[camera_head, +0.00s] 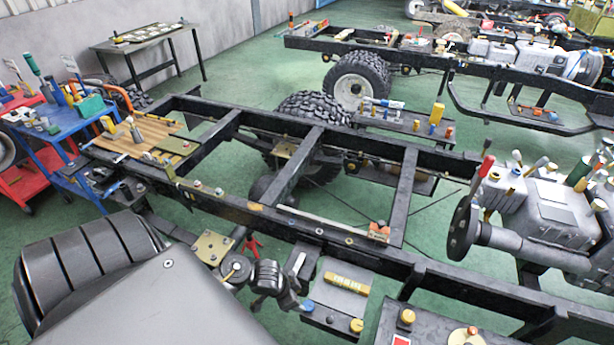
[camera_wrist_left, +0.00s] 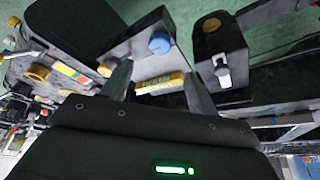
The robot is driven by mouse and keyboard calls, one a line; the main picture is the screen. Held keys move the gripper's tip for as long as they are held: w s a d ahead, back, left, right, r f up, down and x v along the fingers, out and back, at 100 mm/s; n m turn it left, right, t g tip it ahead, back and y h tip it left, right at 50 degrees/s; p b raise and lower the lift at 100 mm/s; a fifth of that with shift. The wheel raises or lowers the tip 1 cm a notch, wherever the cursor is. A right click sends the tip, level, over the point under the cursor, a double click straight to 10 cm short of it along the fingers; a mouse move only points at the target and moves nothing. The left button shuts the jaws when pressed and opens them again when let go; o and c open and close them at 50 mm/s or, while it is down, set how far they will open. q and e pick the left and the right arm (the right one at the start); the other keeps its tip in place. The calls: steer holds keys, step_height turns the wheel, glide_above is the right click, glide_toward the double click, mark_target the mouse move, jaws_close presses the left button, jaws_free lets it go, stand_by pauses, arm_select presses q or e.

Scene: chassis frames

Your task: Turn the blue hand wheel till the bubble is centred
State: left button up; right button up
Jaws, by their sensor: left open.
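The blue hand wheel (camera_head: 306,306) is a small round knob on a grey plate below the near frame rail. In the left wrist view the blue hand wheel (camera_wrist_left: 160,43) lies ahead of my left gripper (camera_wrist_left: 158,88). The yellow level (camera_head: 347,283) lies on the same plate, and the yellow level (camera_wrist_left: 160,83) shows between my fingers in the left wrist view. Its bubble is too small to make out. My left gripper is open, with nothing gripped; I cannot make it out in the head view. My right gripper is not in view.
A dark box with a white clip (camera_wrist_left: 222,70) stands right of the plate in the left wrist view. A brass knob (camera_head: 356,325) is on the plate's near corner. The black chassis rail (camera_head: 330,240) runs just behind. A blue cart (camera_head: 60,130) stands at the left.

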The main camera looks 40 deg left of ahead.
mark_target(308, 305)
arm_select(q)
steer(key=b+x, duration=0.1)
steer(key=x, duration=0.9)
steer(key=shift+f+b, duration=0.1)
steer(key=shift+b, duration=0.3)
steer(key=c, duration=1)
